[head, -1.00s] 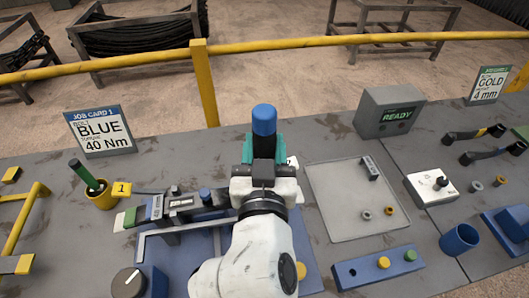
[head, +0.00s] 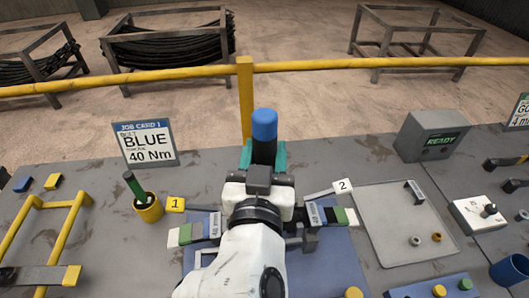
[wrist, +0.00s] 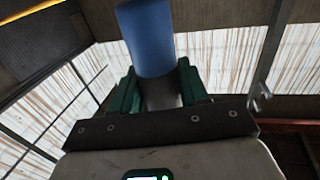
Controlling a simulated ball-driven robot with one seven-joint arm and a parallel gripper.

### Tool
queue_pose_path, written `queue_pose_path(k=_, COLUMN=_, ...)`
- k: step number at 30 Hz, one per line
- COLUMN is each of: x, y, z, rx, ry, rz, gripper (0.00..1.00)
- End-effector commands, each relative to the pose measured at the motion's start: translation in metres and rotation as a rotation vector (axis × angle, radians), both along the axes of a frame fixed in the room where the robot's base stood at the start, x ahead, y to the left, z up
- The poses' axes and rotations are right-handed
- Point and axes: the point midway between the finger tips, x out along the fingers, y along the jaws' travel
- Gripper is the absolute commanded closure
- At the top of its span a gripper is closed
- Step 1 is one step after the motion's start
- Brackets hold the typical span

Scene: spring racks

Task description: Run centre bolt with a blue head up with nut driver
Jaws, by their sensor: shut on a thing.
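My gripper (head: 264,160) has green fingers and is shut on a blue-topped cylindrical tool (head: 264,125) with a dark lower part, which looks like the nut driver. It is held upright in the head view. In the wrist view the blue end (wrist: 146,40) and a grey part stand between the green fingers (wrist: 157,88). Below and behind my arm a dark leaf spring pack (head: 315,215) with labelled ends lies over a blue plate (head: 335,265). My arm hides its middle, and I see no centre bolt.
Job card 1 (head: 146,145) reads blue, 40 Nm. A yellow cup (head: 149,208) holds a green-handled tool (head: 134,187). A grey tray (head: 400,245) holds small nuts, by a box (head: 430,138) reading READY. A yellow rail (head: 350,66) runs behind the bench.

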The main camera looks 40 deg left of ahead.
Motion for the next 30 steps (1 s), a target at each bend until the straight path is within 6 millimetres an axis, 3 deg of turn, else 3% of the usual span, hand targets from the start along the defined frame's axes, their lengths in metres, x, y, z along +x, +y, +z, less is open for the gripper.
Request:
queue_pose_path(k=3, x=0.000, y=-0.001, z=0.002, rx=0.005, ry=-0.005, rz=-0.001, gripper=0.98)
queue_pose_path(k=21, x=0.000, y=0.000, z=-0.044, rx=0.003, ry=-0.004, rz=0.000, gripper=0.98)
queue_pose_path(k=30, x=0.000, y=0.000, z=-0.054, rx=0.004, ry=-0.004, rz=0.000, gripper=0.98)
